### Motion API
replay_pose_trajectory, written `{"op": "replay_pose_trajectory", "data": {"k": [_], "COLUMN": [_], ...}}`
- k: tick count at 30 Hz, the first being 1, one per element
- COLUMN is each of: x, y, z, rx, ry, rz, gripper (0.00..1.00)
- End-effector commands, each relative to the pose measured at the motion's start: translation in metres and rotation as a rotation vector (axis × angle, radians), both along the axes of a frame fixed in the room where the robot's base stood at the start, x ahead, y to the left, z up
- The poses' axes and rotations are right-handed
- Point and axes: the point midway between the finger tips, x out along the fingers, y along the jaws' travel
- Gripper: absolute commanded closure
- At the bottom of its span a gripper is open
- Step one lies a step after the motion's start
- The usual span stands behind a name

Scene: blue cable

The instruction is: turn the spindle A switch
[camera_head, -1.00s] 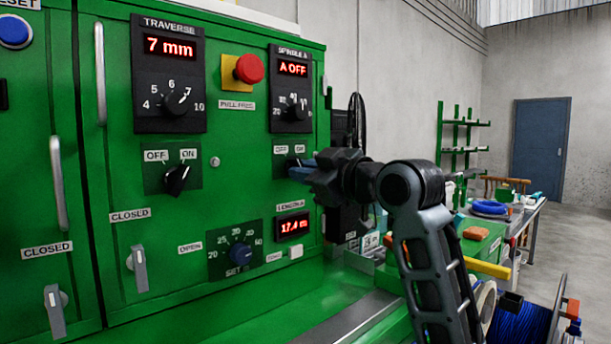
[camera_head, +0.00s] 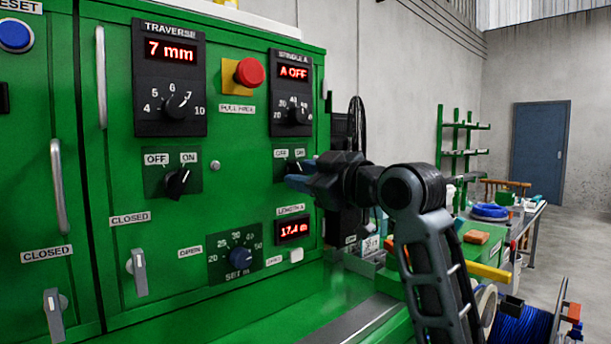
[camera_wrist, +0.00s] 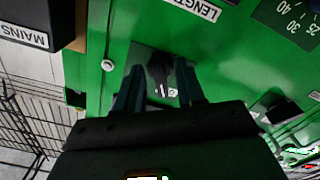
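The display (camera_head: 293,72) above reads A OFF. My gripper (camera_head: 299,184) reaches in from the right, its blue fingers just below the knob in the head view and partly covering the plate. In the wrist view the fingers (camera_wrist: 158,88) are apart, with a dark knob (camera_wrist: 160,68) between and beyond their tips. I cannot tell whether they touch it. The knob's exact setting is unclear.
A similar OFF/ON switch (camera_head: 177,183) sits to the left, under the TRAVERSE dial (camera_head: 176,106). A red stop button (camera_head: 249,72) is above. A length display (camera_head: 293,229) and a SET dial (camera_head: 240,257) are below. A workbench (camera_head: 507,235) stands at the right.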

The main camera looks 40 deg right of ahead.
Motion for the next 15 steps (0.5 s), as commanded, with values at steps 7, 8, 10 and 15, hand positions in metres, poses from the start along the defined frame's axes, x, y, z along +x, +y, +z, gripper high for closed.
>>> {"op": "replay_pose_trajectory", "data": {"k": [7, 8, 10, 15], "x": [-0.033, -0.038, -0.05, -0.07], "y": [-0.001, -0.001, -0.001, 0.0], "z": [-0.001, -0.001, -0.001, -0.001], "rx": [0.0, 0.001, 0.0, 0.001], "ry": [-0.002, -0.002, -0.002, -0.001], "rz": [-0.002, -0.002, -0.002, -0.002], "gripper": [0.62, 0.62, 0.62, 0.62]}}
